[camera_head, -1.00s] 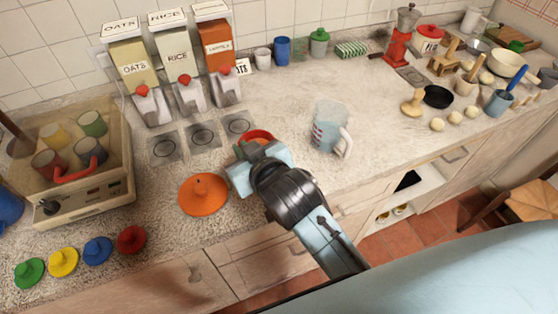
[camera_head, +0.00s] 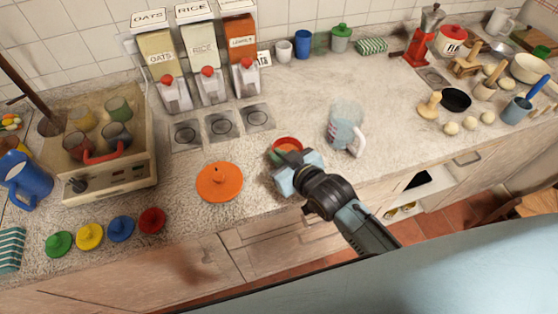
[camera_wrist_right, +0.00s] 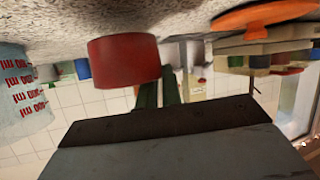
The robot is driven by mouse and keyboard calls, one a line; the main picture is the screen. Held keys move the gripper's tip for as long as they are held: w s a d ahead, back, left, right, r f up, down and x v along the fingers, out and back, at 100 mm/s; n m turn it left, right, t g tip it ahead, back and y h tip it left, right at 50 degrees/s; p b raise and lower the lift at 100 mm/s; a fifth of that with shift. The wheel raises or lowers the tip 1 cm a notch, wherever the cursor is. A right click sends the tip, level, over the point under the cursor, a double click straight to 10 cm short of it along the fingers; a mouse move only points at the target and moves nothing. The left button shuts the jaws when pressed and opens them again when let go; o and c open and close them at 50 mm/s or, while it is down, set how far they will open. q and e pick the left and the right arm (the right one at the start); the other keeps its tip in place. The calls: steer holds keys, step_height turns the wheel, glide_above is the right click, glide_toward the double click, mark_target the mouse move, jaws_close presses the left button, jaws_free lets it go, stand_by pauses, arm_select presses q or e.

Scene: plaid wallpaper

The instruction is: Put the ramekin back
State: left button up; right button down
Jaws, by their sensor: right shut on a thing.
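The red ramekin (camera_head: 287,144) is at the middle of the counter, between an orange knobbed lid (camera_head: 220,183) and a measuring jug (camera_head: 345,130). My right gripper (camera_head: 294,157) is shut on the near side of its wall. In the right wrist view, which is upside down, the ramekin (camera_wrist_right: 125,60) hangs at the tips of the dark green fingers (camera_wrist_right: 160,90). I cannot tell whether its base touches the counter. My left gripper is not in view.
Three grey ringed pads (camera_head: 222,124) lie below the dispensers (camera_head: 203,52). A tray with cups (camera_head: 100,190) stands left, with several coloured lids (camera_head: 121,229) in front. A cup (camera_head: 284,51) and canisters line the wall.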

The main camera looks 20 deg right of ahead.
steer(key=shift+f, duration=0.95)
steer(key=shift+f, duration=0.1)
steer(key=c, duration=1.5)
jaws_free()
steer(key=shift+c, duration=0.2)
steer(key=v, duration=1.2)
